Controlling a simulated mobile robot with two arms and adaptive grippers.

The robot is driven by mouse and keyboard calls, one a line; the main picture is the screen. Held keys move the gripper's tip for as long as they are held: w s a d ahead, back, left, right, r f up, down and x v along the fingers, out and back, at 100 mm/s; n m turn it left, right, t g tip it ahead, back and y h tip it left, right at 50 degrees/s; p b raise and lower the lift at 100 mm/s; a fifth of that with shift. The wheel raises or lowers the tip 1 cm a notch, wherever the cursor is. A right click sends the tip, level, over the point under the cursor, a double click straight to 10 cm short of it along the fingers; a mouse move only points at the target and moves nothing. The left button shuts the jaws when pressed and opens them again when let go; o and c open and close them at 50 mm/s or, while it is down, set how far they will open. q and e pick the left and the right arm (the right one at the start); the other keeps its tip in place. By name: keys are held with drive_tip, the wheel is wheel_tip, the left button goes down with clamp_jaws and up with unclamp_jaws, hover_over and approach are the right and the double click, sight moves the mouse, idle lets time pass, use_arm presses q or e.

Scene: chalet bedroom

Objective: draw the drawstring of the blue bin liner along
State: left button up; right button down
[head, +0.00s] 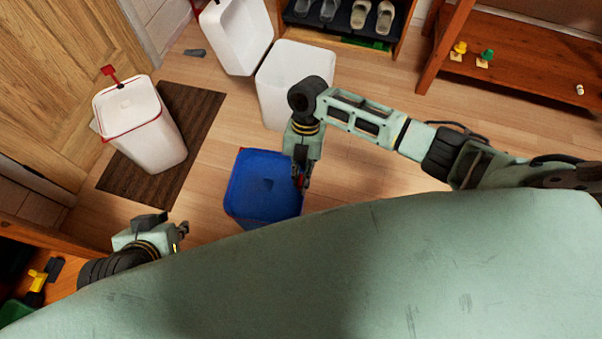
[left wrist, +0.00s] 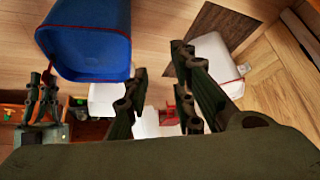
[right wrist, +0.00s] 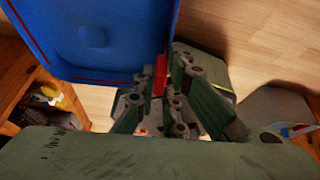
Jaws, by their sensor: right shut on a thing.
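The blue bin liner (head: 255,185) shows as an open-topped blue bin shape on the floor, with a thin red line, its drawstring, along the rim. It also shows in the left wrist view (left wrist: 85,50) and the right wrist view (right wrist: 90,35). My right gripper (head: 303,182) is at the liner's right rim. In the right wrist view its fingers are shut on a red piece of the drawstring (right wrist: 160,76) beside the rim. My left gripper (head: 180,236) is left of and nearer than the bin, apart from it. Its fingers (left wrist: 160,90) are spread and empty.
A white bin (head: 150,140) with a red drawstring and raised red tab stands on a brown mat (head: 190,120). Two more white bins (head: 275,90) (head: 235,40) stand behind. A shoe rack (head: 345,20) and wooden shelf (head: 530,70) are at the back. Floor left of the blue bin is clear.

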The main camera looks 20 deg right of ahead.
drive_tip(key=shift+f, duration=0.5)
drive_tip(key=c, duration=1.8)
unclamp_jaws()
use_arm(q)
drive_tip(key=shift+w+d+r+t, duration=0.2)
drive_tip(key=shift+w+r+t, duration=0.1)
drive_tip(key=shift+w, duration=0.25)
drive_tip(key=shift+w+d+r+t, duration=0.2)
drive_tip(key=shift+w+t, duration=0.1)
drive_tip(key=shift+w, duration=0.25)
use_arm(e)
drive_tip(key=v, duration=1.2)
